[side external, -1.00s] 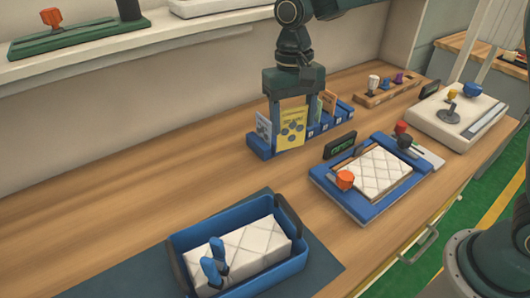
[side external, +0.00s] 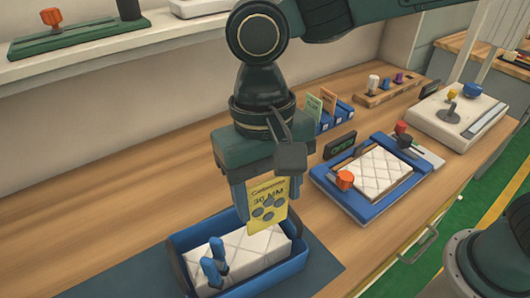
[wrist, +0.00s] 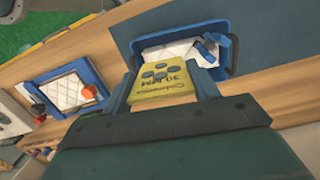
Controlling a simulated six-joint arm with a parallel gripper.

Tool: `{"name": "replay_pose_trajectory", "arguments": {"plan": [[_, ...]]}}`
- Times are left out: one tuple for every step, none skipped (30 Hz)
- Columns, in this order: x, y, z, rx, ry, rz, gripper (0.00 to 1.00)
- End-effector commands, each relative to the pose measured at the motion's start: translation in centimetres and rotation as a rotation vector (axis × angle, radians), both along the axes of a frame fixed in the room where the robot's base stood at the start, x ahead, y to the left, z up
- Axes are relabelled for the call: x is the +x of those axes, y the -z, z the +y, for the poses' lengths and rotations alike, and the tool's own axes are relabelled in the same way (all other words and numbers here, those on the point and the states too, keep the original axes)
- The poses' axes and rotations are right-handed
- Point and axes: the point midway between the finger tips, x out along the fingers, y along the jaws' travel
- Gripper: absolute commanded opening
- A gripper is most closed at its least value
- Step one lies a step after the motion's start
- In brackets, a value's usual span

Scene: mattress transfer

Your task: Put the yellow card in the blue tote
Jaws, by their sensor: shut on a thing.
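The yellow card (side external: 268,203) is held upright in my gripper (side external: 266,192), between its two blue-grey fingers. It also shows in the wrist view (wrist: 168,82), with printed text and grey dots. The blue tote (side external: 178,240) stands at the front on a dark mat, holding a white quilted block (side external: 250,244) and blue-handled tools (side external: 214,262). The tote also shows in the wrist view (wrist: 233,58). In the side view the card overlaps the tote's back rim. It appears to be above the tote, though its exact height I cannot tell.
A blue tray (side external: 345,203) with a white quilted pad and an orange knob sits to the right. Behind it are a small black display (side external: 339,145) and a card rack (side external: 335,117) with upright cards. A white device (side external: 458,115) stands farther right. The wooden table is clear at left.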

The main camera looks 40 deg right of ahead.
Motion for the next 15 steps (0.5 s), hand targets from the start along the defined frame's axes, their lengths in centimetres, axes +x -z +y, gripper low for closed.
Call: {"name": "replay_pose_trajectory", "arguments": {"plan": [[-0.1,0.0,0.0,0.0,0.0,0.0,0.38],[-0.1,0.0,0.0,0.0,0.0,0.0,0.38],[-0.1,0.0,0.0,0.0,0.0,0.0,0.38],[-0.1,0.1,0.0,0.0,0.0,0.001,0.38],[-0.1,0.2,0.0,-0.001,0.0,0.001,0.38],[-0.1,0.5,0.0,-0.001,-0.001,0.002,0.38],[-0.1,0.7,0.0,-0.001,-0.001,0.002,0.38],[-0.1,1.0,0.0,-0.002,-0.001,0.003,0.38],[-0.1,1.4,0.0,-0.003,0.0,0.004,0.38],[-0.1,1.8,0.0,-0.002,0.0,0.003,0.38],[-0.1,2.1,0.0,-0.002,0.001,0.003,0.38],[-0.1,2.6,0.0,-0.003,-0.001,0.003,0.38],[-0.1,2.9,0.0,-0.002,-0.001,0.002,0.38],[-0.1,3.2,0.0,-0.002,-0.001,0.002,0.38],[-0.1,3.6,0.0,-0.002,-0.001,0.002,0.38]]}}
